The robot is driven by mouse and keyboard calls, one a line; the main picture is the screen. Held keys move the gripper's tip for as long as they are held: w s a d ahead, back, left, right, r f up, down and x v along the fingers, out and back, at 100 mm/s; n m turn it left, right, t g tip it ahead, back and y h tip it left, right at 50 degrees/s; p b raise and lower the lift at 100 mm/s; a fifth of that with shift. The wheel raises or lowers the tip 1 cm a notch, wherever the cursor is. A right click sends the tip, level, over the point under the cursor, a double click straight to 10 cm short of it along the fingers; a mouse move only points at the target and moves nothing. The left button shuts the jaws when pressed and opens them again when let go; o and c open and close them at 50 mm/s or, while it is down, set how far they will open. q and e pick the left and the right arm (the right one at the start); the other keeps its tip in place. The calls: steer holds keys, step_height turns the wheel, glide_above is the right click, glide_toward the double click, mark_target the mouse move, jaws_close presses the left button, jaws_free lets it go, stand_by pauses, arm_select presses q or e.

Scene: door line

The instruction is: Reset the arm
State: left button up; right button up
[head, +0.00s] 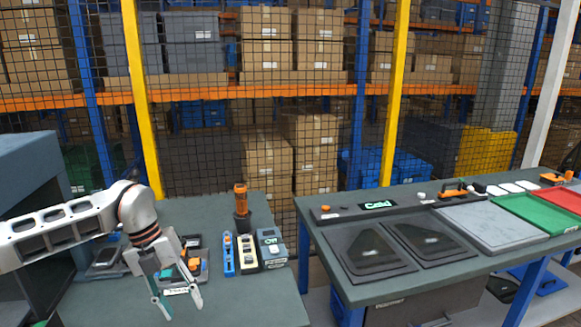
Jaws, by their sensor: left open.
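My left arm comes in from the left over the left grey-green table (255,308). Its left gripper (180,303) is open, with its two fingers spread and pointing down toward the table. Nothing shows between the fingertips. Behind the gripper, partly hidden by it, is a dark tray (203,268) with orange and grey parts. I cannot tell whether the gripper touches the table. My right gripper is not in view.
Right of the gripper stand a blue device (228,254), a yellow-and-black device (247,254), a grey box (271,248) and an upright orange-handled tool (241,205). A gap separates the right table (455,268), which holds dark panels (368,252) and a green tray (540,222). Mesh fencing stands behind.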

arm_select(q)
steer(key=s+d+f+m+g+h, duration=0.15)
steer(key=s+d+h, duration=0.25)
steer(key=d, duration=0.6)
steer(key=s+d+f+m+g+h, duration=0.1)
steer(key=s+d+f+h, duration=0.3)
steer(key=d, duration=0.6)
steer(key=s+d+r+n+t+h, duration=0.2)
steer(key=d+r+n+t+h, duration=0.5)
steer(key=d, duration=0.3)
steer(key=w+a+f+n+t+y, duration=0.3)
steer(key=a+f+n+t+y, duration=0.6)
steer(key=a+f+n+t, duration=0.65)
steer(key=s+a+f+n+g+y, duration=0.3)
steer(key=s+a+f, duration=0.3)
steer(key=s+f, duration=0.2)
steer(key=s+a+f+n+g+y, duration=0.4)
steer(key=s+a+f+n+g, duration=0.1)
steer(key=s+f, duration=0.3)
steer(key=shift+s+a+f+n+g, duration=0.4)
steer(key=shift+a+n, duration=0.1)
steer(key=shift+n, duration=0.2)
